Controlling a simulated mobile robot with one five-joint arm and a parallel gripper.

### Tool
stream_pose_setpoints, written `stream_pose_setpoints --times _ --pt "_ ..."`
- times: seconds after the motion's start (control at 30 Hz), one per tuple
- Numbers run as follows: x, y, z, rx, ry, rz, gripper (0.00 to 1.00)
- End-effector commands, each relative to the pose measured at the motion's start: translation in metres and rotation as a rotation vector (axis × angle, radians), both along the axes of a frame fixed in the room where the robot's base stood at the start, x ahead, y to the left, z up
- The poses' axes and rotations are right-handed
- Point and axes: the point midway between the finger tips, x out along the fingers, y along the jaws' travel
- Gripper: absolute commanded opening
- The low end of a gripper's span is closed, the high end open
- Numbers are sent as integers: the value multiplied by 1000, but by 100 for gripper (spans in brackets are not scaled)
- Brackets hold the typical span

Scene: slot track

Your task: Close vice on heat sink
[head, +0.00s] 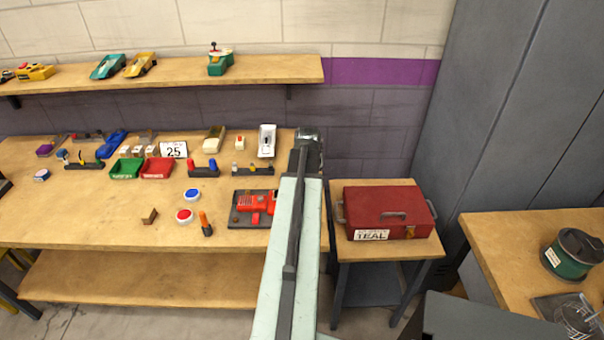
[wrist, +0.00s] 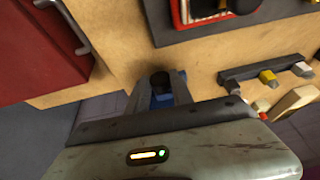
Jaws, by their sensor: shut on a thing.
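The red vice (head: 252,202) sits on a dark base plate (head: 245,222) near the bench's front right; my arm hides its right end. In the wrist view, part of the red vice (wrist: 184,12) shows at the top edge, cut off, with dark and pale ribbed detail inside that may be the heat sink. I cannot tell how its jaws stand against it. My gripper (wrist: 160,88) is apart from the vice, near the bench's right edge. It is shut on a small dark-topped thing with blue below (wrist: 160,82), mostly hidden between the fingers.
A dark rack with tools (head: 253,169) stands behind the vice; it also shows in the wrist view (wrist: 265,79). A red toolbox (head: 388,211) is on a side table to the right. Red and blue discs, an orange-handled tool (head: 205,224) and a brown block (head: 149,215) lie left.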

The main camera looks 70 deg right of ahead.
Motion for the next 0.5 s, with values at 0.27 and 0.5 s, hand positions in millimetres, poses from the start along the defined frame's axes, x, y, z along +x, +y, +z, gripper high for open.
stream_pose_setpoints --times 0.27,0.5 --pt "-2 1 -3 65 -147 1 0" --pt "-2 2 -2 89 -210 3 0"
